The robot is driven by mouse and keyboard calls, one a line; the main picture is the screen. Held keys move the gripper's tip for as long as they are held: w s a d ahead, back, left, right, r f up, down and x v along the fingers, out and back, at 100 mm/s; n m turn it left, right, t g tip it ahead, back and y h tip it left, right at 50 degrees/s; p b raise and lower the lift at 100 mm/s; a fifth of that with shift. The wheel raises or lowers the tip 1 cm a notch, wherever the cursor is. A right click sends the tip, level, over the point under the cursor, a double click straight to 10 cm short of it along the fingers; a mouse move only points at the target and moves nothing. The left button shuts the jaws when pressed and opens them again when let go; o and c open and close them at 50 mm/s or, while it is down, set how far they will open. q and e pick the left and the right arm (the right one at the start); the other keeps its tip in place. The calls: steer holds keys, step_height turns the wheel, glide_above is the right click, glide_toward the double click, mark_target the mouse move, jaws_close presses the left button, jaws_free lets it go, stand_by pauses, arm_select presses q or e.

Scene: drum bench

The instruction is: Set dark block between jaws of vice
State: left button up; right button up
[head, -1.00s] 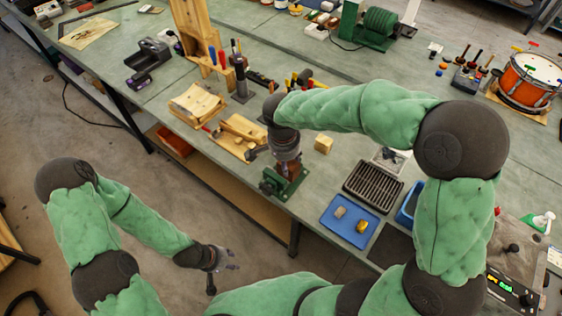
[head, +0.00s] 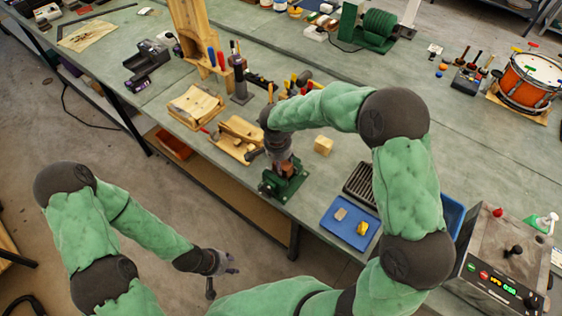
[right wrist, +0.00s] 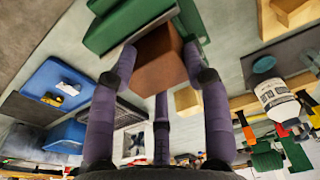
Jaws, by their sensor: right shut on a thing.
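The dark block (right wrist: 160,58) is brown and sits between the purple fingers of my right gripper (right wrist: 160,75) in the right wrist view. My right gripper is shut on it. The green vice (head: 286,184) stands at the bench's front edge, and it also shows just beyond the block in the right wrist view (right wrist: 125,25). In the head view my right gripper is over the vice and hides much of the block and jaws. Whether the block is within the jaws, I cannot tell. My left gripper (head: 226,263) is open and empty, off the front of the bench.
A blue tray (head: 335,235) with a grey and a yellow piece lies right of the vice, near a dark slotted tray (head: 360,186). A small wooden block (head: 323,146) stands behind. Wooden boards with tools (head: 237,150) lie to the left.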

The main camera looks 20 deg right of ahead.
steer(key=shift+f+b, duration=0.25)
steer(key=shift+b, duration=0.15)
steer(key=shift+s+f, duration=0.1)
steer(key=shift+f, duration=0.1)
steer(key=shift+s+f+b, duration=0.15)
steer(key=shift+b, duration=0.2)
steer(key=o, duration=1.3)
steer(key=shift+f, duration=0.2)
steer(key=shift+w+r, duration=0.1)
steer(key=shift+w, duration=0.1)
steer(key=shift+r, duration=0.1)
